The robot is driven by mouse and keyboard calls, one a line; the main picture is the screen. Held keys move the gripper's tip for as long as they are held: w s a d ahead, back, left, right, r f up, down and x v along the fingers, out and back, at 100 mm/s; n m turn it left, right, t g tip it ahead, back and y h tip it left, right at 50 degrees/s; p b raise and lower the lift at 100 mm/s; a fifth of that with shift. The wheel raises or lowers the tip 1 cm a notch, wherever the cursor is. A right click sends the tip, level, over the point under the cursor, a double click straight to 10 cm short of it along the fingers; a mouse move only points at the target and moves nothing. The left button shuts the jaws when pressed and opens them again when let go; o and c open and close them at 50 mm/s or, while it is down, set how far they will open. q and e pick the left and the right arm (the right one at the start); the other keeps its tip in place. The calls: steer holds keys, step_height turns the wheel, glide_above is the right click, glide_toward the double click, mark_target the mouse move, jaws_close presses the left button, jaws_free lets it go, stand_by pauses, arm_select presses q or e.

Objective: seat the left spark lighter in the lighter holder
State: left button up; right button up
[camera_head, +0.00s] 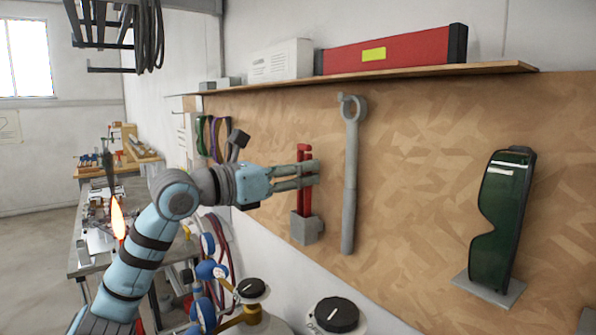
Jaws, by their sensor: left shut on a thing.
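The red spark lighter (304,201) is upright in front of the wooden board, a slim red shape whose top shows above my gripper. My left gripper (314,174) reaches in from the left and is shut on the lighter around its upper part; the fingers hide its middle. The grey lighter holder (306,229) is on the board directly below. The lighter's lower end meets the holder's top in the picture; I cannot tell how deep it sits. My right gripper is not in view.
A grey wrench (350,180) hangs close to the right of the lighter. Green goggles (503,215) stand on a grey bracket further right. A shelf (400,74) above carries a red level (395,50). Gas valves and gauges (208,270) stand below.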

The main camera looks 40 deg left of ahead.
arm_select(q)
steer(key=shift+f+b, duration=0.5)
steer(key=shift+f, duration=0.15)
stand_by(0.8)
steer(key=o, duration=1)
steer(key=shift+r, duration=0.1)
step_height(320, 180, up, 10)
steer(key=shift+d, duration=0.1)
